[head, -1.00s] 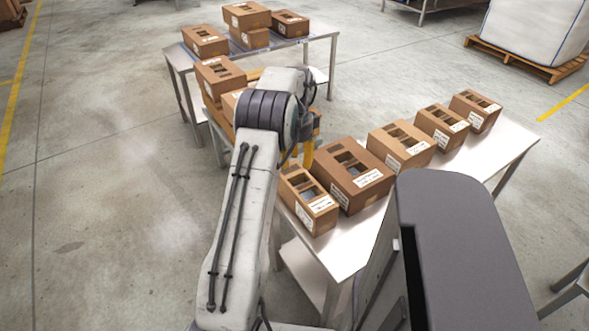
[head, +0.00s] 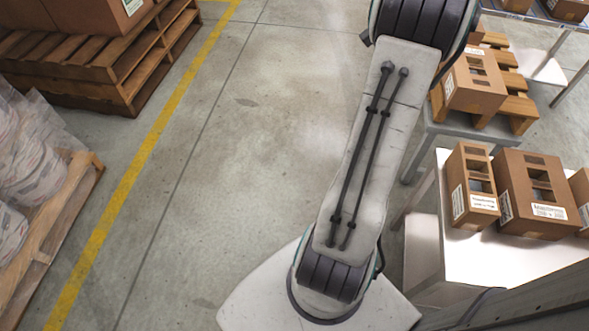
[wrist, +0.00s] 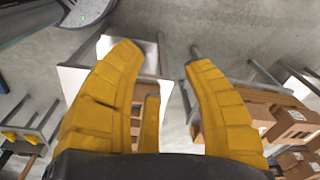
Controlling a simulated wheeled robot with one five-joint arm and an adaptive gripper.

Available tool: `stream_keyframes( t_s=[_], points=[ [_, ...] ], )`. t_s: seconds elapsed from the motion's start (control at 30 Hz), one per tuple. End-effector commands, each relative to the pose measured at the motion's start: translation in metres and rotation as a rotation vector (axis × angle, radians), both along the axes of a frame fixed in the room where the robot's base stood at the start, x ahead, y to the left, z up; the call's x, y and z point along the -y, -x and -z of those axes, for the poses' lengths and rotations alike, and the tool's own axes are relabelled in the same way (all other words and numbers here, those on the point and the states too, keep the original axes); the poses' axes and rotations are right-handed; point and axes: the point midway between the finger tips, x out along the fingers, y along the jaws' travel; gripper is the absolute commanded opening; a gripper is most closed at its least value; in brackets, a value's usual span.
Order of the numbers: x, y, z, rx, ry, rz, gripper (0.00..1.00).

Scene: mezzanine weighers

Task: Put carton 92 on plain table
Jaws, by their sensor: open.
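My gripper (wrist: 162,55) shows in the wrist view with its yellow fingers spread wide and nothing between them. It hangs above the floor and table edges; it is out of the head view. In the head view, a small brown carton (head: 472,185) and a larger carton (head: 537,195) stand on a white table (head: 450,248) at the right. Another carton (head: 475,85) sits on a wooden pallet behind them. The label numbers are too small to read, so I cannot tell which is carton 92. I cannot tell for sure which table is the plain one.
A further table (head: 545,22) with cartons stands at the top right. At the left are a stacked wooden pallet (head: 110,75) and a pallet of wrapped sacks (head: 30,165), beside a yellow floor line (head: 135,175). The middle floor is clear.

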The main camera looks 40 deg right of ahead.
Motion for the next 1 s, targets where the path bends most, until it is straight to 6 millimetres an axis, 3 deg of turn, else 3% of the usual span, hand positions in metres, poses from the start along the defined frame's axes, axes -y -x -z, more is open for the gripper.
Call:
stream_keyframes(
  t_s=[0.03, 0.1, 0.2, 0.33, 0.5, 0.7, 1.0],
  points=[
    [-0.035, -0.022, -0.012, 0.007, 0.018, -0.144, 0.45],
    [-0.080, -0.043, -0.024, 0.013, 0.039, -0.341, 0.45],
    [-0.145, -0.059, -0.035, 0.025, 0.071, -0.621, 0.45],
    [-0.226, -0.059, -0.042, 0.044, 0.115, -0.980, 0.45],
    [-0.307, -0.034, -0.038, 0.071, 0.172, -1.399, 0.45],
    [-0.359, 0.002, -0.025, 0.096, 0.225, -1.752, 0.45],
    [-0.381, 0.026, -0.013, 0.115, 0.260, -1.956, 0.45]
  ],
)
